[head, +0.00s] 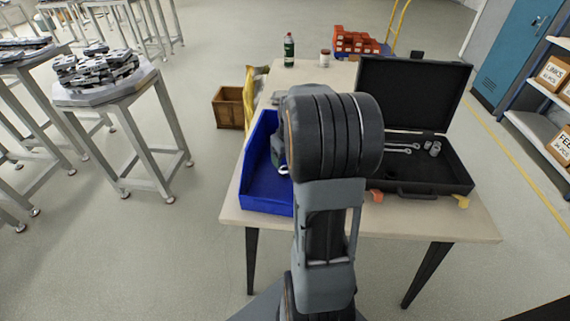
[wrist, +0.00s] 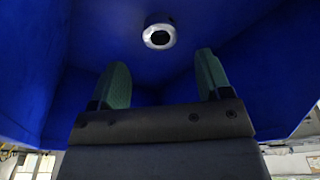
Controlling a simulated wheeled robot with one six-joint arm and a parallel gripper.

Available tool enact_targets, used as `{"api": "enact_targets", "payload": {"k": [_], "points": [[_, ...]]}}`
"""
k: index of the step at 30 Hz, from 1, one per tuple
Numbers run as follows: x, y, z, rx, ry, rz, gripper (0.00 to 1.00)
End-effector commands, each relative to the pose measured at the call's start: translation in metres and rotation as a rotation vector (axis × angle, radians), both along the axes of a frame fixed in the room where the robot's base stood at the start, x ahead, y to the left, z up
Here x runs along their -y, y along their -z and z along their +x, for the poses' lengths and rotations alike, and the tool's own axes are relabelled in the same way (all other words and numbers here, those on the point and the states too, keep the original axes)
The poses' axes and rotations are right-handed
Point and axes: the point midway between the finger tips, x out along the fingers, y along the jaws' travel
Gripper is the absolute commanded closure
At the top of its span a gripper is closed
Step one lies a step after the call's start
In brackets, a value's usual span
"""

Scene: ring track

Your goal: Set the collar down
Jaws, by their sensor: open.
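The collar (wrist: 159,36) is a small pale metal ring with a dark centre. In the wrist view it lies against the blue surface of an open bin (wrist: 60,70), beyond my fingertips. My gripper (wrist: 160,66) is open, with its two green-padded fingers apart and nothing between them. The collar is a short way ahead of the fingers, roughly centred on the gap and apart from them. In the head view the ring (head: 283,170) shows in the blue bin (head: 262,193) beside my arm, which hides the bin's right part and most of my gripper.
The bin stands on a pale worktable (head: 430,220). An open black case (head: 415,178) with wrenches and metal parts is to the right. A green bottle (head: 289,50) and a small jar (head: 325,58) stand at the back. The bin's walls surround my gripper closely.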

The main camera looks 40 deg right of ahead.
Motion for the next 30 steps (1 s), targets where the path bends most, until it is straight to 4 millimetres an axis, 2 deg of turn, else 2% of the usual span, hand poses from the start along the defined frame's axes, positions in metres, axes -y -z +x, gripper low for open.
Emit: {"api": "enact_targets", "payload": {"k": [1, 6, 11, 13, 14, 17, 18, 21, 24, 27, 30], "points": [[0.000, -0.012, -0.001, 0.004, 0.000, -0.002, 0.29], [0.000, -0.038, -0.005, 0.002, 0.000, -0.001, 0.29], [-0.002, -0.053, -0.008, 0.001, 0.000, 0.000, 0.29], [-0.012, -0.058, -0.009, 0.004, -0.005, -0.002, 0.29], [-0.021, -0.061, -0.010, 0.007, -0.010, -0.004, 0.29], [-0.066, -0.069, -0.019, 0.022, -0.023, -0.010, 0.29], [-0.088, -0.071, -0.026, 0.031, -0.031, -0.013, 0.29], [-0.136, -0.071, -0.048, 0.053, -0.040, -0.013, 0.29], [-0.172, -0.066, -0.072, 0.076, -0.047, -0.009, 0.29], [-0.195, -0.061, -0.092, 0.091, -0.051, -0.003, 0.29], [-0.209, -0.056, -0.105, 0.102, -0.053, 0.002, 0.29]]}}
